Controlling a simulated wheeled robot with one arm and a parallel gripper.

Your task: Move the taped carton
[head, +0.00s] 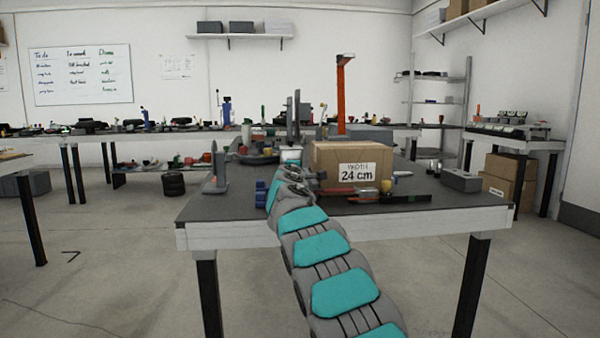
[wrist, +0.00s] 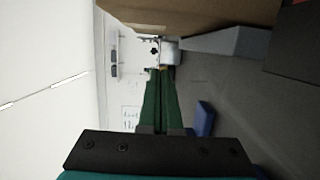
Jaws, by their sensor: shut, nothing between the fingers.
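A brown carton (head: 330,158) stands on the dark tabletop of the near workbench, with a white label reading "WIDTH 24 cm" on its front. My arm reaches over the bench's front edge and ends just left of the carton. In the wrist view, which is turned sideways, my gripper (wrist: 162,72) shows as two dark green fingers closed together with nothing between them. A brown carton face (wrist: 195,14) fills the top edge there, beside the fingers and apart from them in the picture. My arm partly hides the bench area left of the carton in the head view.
Tools lie before the carton, and a grey block (head: 461,181) sits to its right. An orange post (head: 341,100) rises behind it. Blue items (head: 261,194) and a grey upright tool (head: 219,168) stand left of my arm. More cartons (head: 508,168) are under the right bench.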

